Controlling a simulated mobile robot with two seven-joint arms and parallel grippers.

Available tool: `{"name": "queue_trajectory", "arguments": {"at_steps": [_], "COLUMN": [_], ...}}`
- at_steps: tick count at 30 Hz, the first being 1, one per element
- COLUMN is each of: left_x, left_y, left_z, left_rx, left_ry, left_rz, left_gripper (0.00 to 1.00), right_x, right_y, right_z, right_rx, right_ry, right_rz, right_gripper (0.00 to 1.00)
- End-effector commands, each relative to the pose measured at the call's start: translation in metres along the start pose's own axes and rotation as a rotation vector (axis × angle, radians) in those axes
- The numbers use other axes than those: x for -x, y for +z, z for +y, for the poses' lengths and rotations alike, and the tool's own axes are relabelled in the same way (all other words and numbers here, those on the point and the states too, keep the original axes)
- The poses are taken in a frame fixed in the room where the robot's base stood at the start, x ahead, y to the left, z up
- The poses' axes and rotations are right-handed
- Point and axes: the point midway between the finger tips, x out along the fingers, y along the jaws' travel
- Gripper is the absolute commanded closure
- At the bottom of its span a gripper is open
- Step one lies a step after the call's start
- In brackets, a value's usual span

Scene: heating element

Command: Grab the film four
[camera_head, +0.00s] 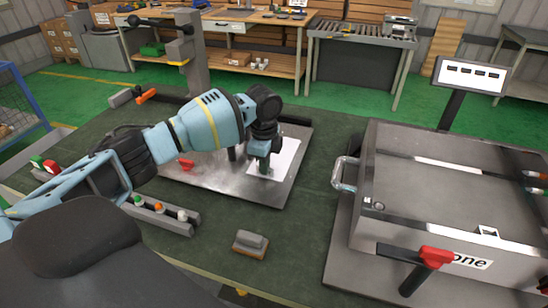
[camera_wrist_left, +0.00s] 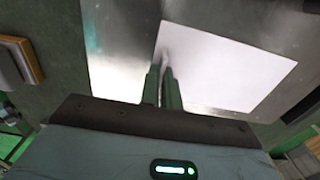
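The film is a flat white sheet (camera_head: 286,155) on a metal plate (camera_head: 228,184). It also shows large in the left wrist view (camera_wrist_left: 225,70). No number can be read on it. My left gripper (camera_head: 264,168) points down at the sheet's left part. In the left wrist view its green fingers (camera_wrist_left: 162,78) are close together, with the tips at the sheet's left edge. A grey crease or shadow runs on the sheet by the tips. I cannot tell whether the sheet is pinched between them. My right gripper is not in view.
A grey-and-brown block (camera_head: 250,243) lies in front of the plate. A button rail (camera_head: 162,213) lies at the left. A small sign screen (camera_head: 473,76) stands behind the box.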

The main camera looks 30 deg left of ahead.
Motion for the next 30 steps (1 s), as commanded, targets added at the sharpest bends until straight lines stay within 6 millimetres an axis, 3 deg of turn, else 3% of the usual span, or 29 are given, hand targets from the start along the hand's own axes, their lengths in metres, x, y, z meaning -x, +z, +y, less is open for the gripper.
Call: {"name": "queue_trajectory", "arguments": {"at_steps": [11, 18, 30], "left_x": [0.008, 0.038, 0.046], "left_y": [0.000, -0.001, -0.037], "left_z": [-0.001, 0.001, 0.083], "left_rx": [0.000, -0.002, -0.006], "left_ry": [-0.002, -0.001, -0.002], "left_rz": [0.001, 0.001, 0.002], "left_gripper": [1.00, 1.00, 1.00], "right_x": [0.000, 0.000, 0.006], "right_y": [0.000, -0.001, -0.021], "right_z": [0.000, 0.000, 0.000], "right_rx": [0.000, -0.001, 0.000], "right_ry": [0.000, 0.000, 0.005], "right_rz": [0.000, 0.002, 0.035], "right_gripper": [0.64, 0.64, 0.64]}}
